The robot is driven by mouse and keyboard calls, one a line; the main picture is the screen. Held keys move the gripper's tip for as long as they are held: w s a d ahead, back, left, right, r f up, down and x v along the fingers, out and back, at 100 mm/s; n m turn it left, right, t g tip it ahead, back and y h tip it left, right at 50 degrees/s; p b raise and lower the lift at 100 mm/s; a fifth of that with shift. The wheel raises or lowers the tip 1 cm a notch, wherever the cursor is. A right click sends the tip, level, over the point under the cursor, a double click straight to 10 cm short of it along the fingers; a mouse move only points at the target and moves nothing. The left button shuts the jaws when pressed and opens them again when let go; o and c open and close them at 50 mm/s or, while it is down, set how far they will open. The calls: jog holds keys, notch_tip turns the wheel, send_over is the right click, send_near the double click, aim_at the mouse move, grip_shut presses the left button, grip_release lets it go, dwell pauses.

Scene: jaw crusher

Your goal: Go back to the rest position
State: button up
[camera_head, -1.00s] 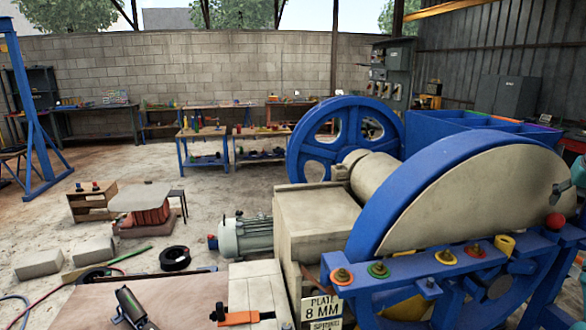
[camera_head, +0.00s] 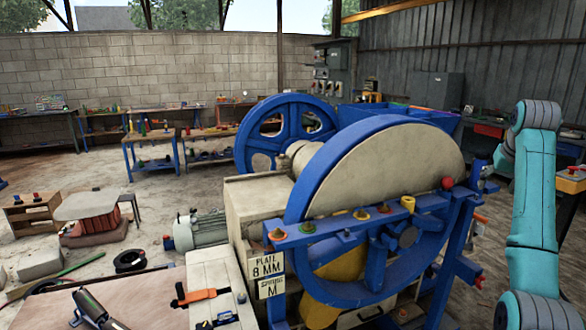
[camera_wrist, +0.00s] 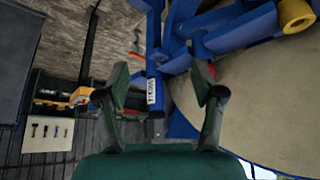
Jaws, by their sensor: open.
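My gripper (camera_wrist: 158,95) shows in the wrist view with its two dark green fingers spread apart and nothing between them. Beyond the fingers are blue beams (camera_wrist: 235,30) of the jaw crusher and a large beige disc (camera_wrist: 255,105) on the right. In the head view my teal arm stands at the right edge, to the right of the jaw crusher (camera_head: 330,165); the gripper cannot be clearly made out there. The crusher has two blue flywheels, a beige guard and a plate reading "PLATE 8 MM" (camera_head: 268,264).
A grey motor (camera_head: 198,230) sits beside the crusher. Tyres and blocks lie on the floor at left. Worktables (camera_head: 150,150) line the back wall. Open floor lies between.

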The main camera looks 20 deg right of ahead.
jog(key=w+a+f+n+t, duration=0.15)
jog(key=a+f, duration=0.35)
jog(key=f, duration=0.5)
jog(key=w+a+f, duration=0.2)
jog(key=a+f, duration=0.2)
jog(key=f, duration=0.6)
jog(key=w+a+f+t, duration=0.15)
jog(key=a+f, duration=0.35)
jog(key=f, duration=0.6)
jog(key=s+a+f+n+t, duration=0.1)
jog(key=s+a+f, duration=0.4)
jog(key=a+f, duration=0.4)
jog(key=s+a+f+n+t, duration=0.1)
jog(key=s+a+f, duration=0.5)
jog(key=a+f, duration=0.3)
jog(key=s+a+f+n+t+y, duration=0.1)
jog(key=s+a, duration=0.7)
jog(key=s, duration=0.3)
jog(key=s+a+n+t, duration=0.1)
jog(key=s+a+t, duration=0.1)
jog(key=s+a, duration=0.75)
jog(key=s+a+r+n+t+y, duration=0.1)
jog(key=s+a+r, duration=0.1)
jog(key=s+r, duration=0.6)
jog(key=s+a+r+n+t+y, duration=0.1)
jog(key=s+a+r, duration=0.1)
jog(key=s+r, duration=0.5)
jog(key=s, duration=0.5)
jog(key=shift+s+a+r+y, duration=0.35)
jog(key=shift+a+y, duration=0.05)
